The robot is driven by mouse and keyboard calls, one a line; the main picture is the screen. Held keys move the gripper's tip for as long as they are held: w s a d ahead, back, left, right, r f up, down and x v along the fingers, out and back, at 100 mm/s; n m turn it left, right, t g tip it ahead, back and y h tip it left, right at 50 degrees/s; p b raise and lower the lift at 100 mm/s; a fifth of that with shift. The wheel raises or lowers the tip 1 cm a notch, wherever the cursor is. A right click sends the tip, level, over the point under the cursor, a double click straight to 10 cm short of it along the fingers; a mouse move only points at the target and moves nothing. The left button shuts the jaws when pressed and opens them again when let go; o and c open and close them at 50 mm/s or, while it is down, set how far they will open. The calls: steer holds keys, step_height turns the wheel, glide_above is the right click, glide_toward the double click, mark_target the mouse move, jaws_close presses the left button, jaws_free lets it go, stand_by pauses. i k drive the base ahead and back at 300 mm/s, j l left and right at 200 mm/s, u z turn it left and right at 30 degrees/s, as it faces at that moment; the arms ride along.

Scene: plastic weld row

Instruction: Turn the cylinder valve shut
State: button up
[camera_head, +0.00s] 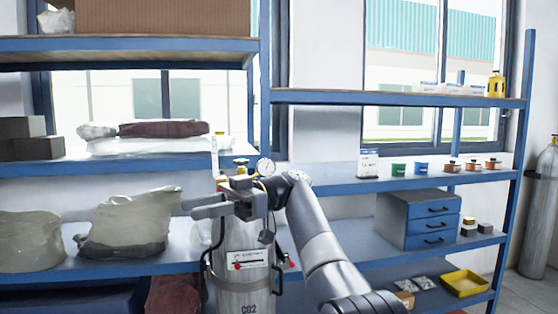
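A grey gas cylinder (243,280) marked CO2 stands upright in front of the shelves, with a white label and a red mark on its front. Brass valve parts (240,163) and a round pressure gauge (266,167) show at its top. My gripper (188,208) is in front of the cylinder's upper part, with its fingers pointing left, past the cylinder. The two fingers look apart, with nothing seen between them. My gripper and wrist hide part of the valve area, and I cannot tell whether they touch it.
Blue shelves (343,185) stand behind the cylinder on both sides. Wrapped bags (125,225) lie on the left shelf. A blue drawer unit (432,220) and a yellow tray (465,283) are at right. Another cylinder (541,225) stands at the far right, beside open floor.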

mark_target(243, 162)
steer(key=z, duration=0.45)
steer(key=j+z, duration=0.1)
steer(key=z, duration=0.85)
steer(key=j+z, duration=0.15)
steer(key=z, duration=0.8)
steer(key=j+z, duration=0.1)
steer(key=z, duration=0.8)
steer(key=j+z, duration=0.1)
steer(key=z, duration=0.35)
steer(key=k+j+z, duration=0.1)
steer(key=z, duration=0.4)
steer(key=k+j+z, duration=0.1)
steer(key=z, duration=0.35)
steer(key=k+z, duration=0.25)
steer(key=z, duration=0.25)
steer(key=k+j+u, duration=0.2)
steer(key=k, duration=0.15)
steer(key=u, duration=0.5)
steer(key=k+j+u, duration=0.1)
steer(key=u, duration=0.9)
steer(key=j+u, duration=0.1)
steer(key=u, duration=0.95)
steer(key=j+u, duration=0.15)
steer(key=u, duration=0.85)
steer(key=j+u, duration=0.1)
steer(key=u, duration=0.4)
